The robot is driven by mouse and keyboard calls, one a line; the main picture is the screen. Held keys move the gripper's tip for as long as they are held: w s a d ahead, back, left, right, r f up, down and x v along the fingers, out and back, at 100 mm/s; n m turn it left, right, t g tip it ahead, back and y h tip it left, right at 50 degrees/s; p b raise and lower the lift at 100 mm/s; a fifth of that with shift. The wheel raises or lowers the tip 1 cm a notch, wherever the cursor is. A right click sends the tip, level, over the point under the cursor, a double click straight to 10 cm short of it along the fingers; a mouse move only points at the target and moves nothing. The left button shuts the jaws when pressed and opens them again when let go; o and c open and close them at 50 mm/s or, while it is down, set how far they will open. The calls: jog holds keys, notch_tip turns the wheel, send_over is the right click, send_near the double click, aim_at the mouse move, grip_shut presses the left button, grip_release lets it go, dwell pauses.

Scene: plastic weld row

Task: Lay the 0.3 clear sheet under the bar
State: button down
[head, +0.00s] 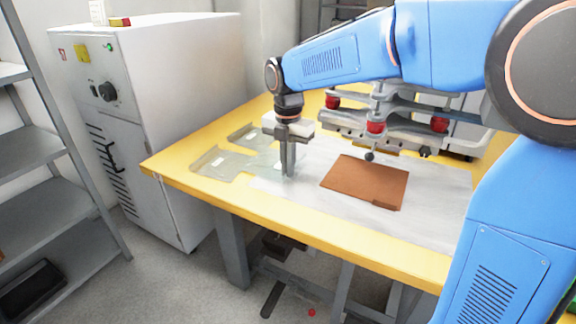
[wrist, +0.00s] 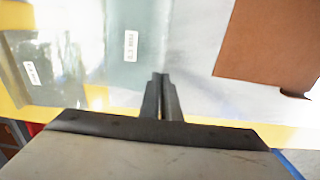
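A clear sheet (wrist: 105,55) with a small white label shows in the wrist view; its print is too blurred to read surely. In the head view this sheet (head: 263,160) overlaps the left end of the pale plate. My gripper (head: 288,172) points down there, its two fingers together at the sheet's right edge, and appears shut on it. The fingers (wrist: 161,90) also show in the wrist view. The bar (head: 345,124), grey with red knobs above it, runs along the back of the plate, to the right of my gripper.
Two other clear sheets lie on the yellow table (head: 175,170): one at the front left (head: 222,165), one behind it (head: 247,132). A brown pad (head: 365,183) lies on the pale plate (head: 435,205), in front of the bar. A white cabinet (head: 150,110) stands left of the table.

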jog(key=shift+f, duration=0.25)
jog(key=c, duration=2)
grip_release()
jog(key=shift+r, duration=0.1)
notch_tip(320, 180, up, 13)
